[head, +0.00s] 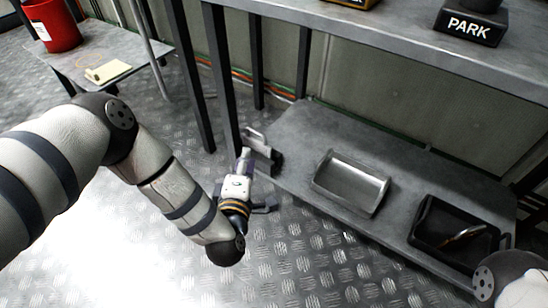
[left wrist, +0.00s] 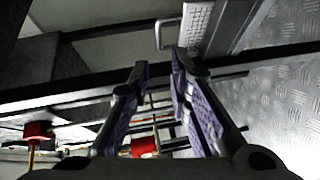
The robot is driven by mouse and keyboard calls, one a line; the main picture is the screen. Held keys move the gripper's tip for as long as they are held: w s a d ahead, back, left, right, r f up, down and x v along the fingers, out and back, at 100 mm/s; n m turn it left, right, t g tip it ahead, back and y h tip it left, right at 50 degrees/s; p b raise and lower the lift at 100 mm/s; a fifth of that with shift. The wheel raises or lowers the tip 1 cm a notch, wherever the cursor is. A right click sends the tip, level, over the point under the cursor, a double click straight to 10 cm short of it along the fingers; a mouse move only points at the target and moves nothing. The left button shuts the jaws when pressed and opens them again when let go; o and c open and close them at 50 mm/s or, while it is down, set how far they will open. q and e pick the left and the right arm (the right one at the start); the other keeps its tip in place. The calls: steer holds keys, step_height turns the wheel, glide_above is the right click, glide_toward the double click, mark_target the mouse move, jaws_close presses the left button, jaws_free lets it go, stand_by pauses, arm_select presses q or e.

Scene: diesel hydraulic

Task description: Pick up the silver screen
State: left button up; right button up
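A silver screen (left wrist: 196,24) with a pale perforated face, dark edge and wire handle shows at the top of the left wrist view, just beyond my fingertips. In the head view, the screen (head: 257,143) appears as a small light and dark piece by the left end of the low shelf, partly hidden by my gripper. My left gripper (head: 248,168) is close to it, with the arm reaching down from the left. In the left wrist view, the purple-padded fingers (left wrist: 158,72) stand apart with nothing between them. My right gripper is out of view.
The low shelf (head: 300,130) holds a shallow silver tray (head: 350,183) and a black tray (head: 455,230). A grey table (head: 400,45) with a PARK block (head: 470,27) stands above. Its dark legs rise close behind the gripper. A red bucket (head: 52,25) sits on a side table at left.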

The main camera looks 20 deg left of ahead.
mark_target(253, 131)
arm_select(q)
steer(key=b+x, duration=0.3)
steer(key=x, duration=0.7)
steer(key=shift+w+f+b, duration=0.1)
steer(key=shift+w+b, duration=0.05)
steer(key=shift+b, duration=0.25)
steer(key=shift+w, duration=0.15)
jaws_close()
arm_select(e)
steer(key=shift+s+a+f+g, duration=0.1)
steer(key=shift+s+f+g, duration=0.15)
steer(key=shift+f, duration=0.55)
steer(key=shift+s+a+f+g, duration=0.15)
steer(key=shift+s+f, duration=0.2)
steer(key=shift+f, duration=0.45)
